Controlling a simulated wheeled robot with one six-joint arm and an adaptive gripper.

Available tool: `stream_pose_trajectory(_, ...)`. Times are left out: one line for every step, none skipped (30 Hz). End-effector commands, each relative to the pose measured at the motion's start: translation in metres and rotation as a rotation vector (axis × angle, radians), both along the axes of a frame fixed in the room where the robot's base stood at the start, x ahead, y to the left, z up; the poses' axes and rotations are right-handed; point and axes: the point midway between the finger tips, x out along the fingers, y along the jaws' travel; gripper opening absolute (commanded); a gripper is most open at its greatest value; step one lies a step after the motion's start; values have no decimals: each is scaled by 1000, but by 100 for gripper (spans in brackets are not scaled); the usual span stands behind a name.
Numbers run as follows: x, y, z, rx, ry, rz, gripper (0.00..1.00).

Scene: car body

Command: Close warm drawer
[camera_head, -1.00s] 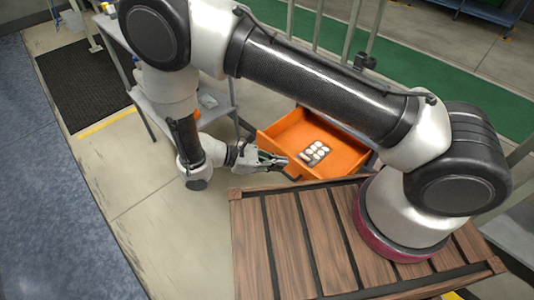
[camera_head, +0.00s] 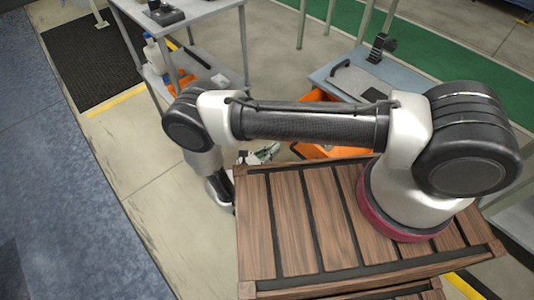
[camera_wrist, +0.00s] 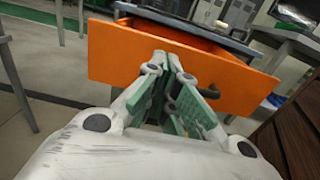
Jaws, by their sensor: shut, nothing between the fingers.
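The orange warm drawer (camera_wrist: 120,55) stands pulled out from under a grey-blue worktop, with its front panel facing my wrist camera. In the head view, parts of the drawer (camera_head: 325,151) show around my arm, which hides most of it and its contents. A dark handle (camera_wrist: 172,104) shows on the front, partly behind a finger. My gripper (camera_wrist: 166,62) is shut and empty, in front of the panel near the handle. I cannot tell whether it touches. In the head view my gripper (camera_head: 264,154) is low, left of the drawer, beyond the wooden slatted top.
The worktop (camera_head: 335,70) over the drawer carries dark items. A grey shelf table (camera_head: 205,15) with bottles and orange items stands at the upper left. The wooden slatted top (camera_head: 290,225) is close in front. Open floor (camera_head: 150,200) lies to the left.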

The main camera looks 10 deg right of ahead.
Motion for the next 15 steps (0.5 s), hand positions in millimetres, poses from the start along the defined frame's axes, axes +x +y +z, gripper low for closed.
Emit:
stream_pose_trajectory(7,-11,0,-1,0,-5,0)
stream_pose_trajectory(11,-16,0,-1,1,-6,0)
stream_pose_trajectory(16,-23,0,-1,2,-5,0)
stream_pose_trajectory(20,-28,0,-1,1,-7,0)
stream_pose_trajectory(23,-33,0,-1,1,-5,0)
stream_pose_trajectory(27,-39,0,0,1,-6,0)
stream_pose_trajectory(30,-43,0,0,2,-5,0)
stream_pose_trajectory(33,-48,0,0,1,-6,0)
stream_pose_trajectory(37,-52,0,1,1,-4,0)
stream_pose_trajectory(39,-56,0,1,1,-5,0)
stream_pose_trajectory(41,-58,0,0,1,-4,0)
stream_pose_trajectory(44,-61,0,0,1,-3,0)
stream_pose_trajectory(45,-64,0,0,1,-4,0)
stream_pose_trajectory(47,-65,0,0,1,-4,0)
stream_pose_trajectory(48,-67,0,1,1,-2,0)
